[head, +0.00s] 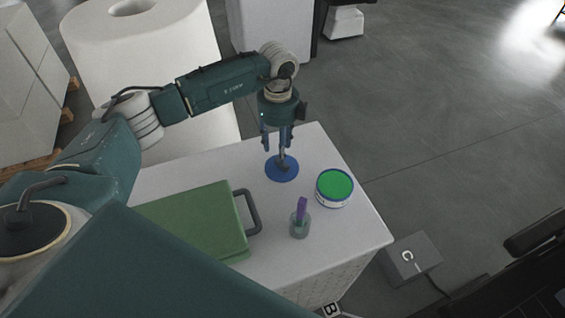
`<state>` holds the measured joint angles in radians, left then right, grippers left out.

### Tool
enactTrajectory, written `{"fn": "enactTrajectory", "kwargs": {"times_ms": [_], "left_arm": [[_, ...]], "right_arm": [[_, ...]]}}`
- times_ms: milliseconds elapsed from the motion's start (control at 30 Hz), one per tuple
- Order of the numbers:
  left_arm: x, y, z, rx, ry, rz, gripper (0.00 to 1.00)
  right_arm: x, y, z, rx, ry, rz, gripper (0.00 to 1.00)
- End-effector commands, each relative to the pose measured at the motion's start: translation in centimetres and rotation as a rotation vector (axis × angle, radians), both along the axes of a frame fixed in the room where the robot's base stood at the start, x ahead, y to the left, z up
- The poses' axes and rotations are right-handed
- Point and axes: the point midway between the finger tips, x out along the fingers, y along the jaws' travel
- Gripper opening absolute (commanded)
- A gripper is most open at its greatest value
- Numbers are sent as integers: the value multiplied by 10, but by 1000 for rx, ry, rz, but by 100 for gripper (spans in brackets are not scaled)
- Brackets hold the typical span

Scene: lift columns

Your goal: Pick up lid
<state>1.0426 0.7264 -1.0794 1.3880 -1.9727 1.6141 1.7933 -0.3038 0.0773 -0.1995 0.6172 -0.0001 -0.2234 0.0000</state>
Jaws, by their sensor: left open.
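The lid, a flat blue disc (271,172), lies on the white table top near its far edge. My left gripper (281,150) points down directly over the lid. Its fingers are open, with the tips at or just above the lid; I cannot tell if they touch it. The fingers cover part of the lid's middle. A round tin (334,187) with a blue rim and a bright green top stands to the right of the lid, apart from it. My right gripper is out of view.
A small jar (299,229) with a purple-handled tool (302,208) stands in front of the lid. A green case (200,222) with a dark grey handle lies to the left. The white table (345,239) has free room at its right end. A large white roll (150,50) stands behind.

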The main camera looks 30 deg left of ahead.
Motion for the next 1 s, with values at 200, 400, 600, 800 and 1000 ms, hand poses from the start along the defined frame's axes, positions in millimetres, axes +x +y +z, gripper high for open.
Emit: {"fn": "enactTrajectory", "kwargs": {"times_ms": [200, 400, 600, 800, 1000], "left_arm": [[-1, -2, -15, -1, 3, -1, 44], [-1, -4, -46, -1, 3, -1, 44], [0, -3, -61, 0, 0, -1, 44], [0, -3, -61, 0, -1, -1, 38], [0, -3, -61, 0, -1, -1, 0]], "right_arm": [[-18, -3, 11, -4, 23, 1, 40], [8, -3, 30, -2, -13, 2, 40], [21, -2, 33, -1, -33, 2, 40], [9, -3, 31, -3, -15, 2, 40], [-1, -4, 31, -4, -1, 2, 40]]}}
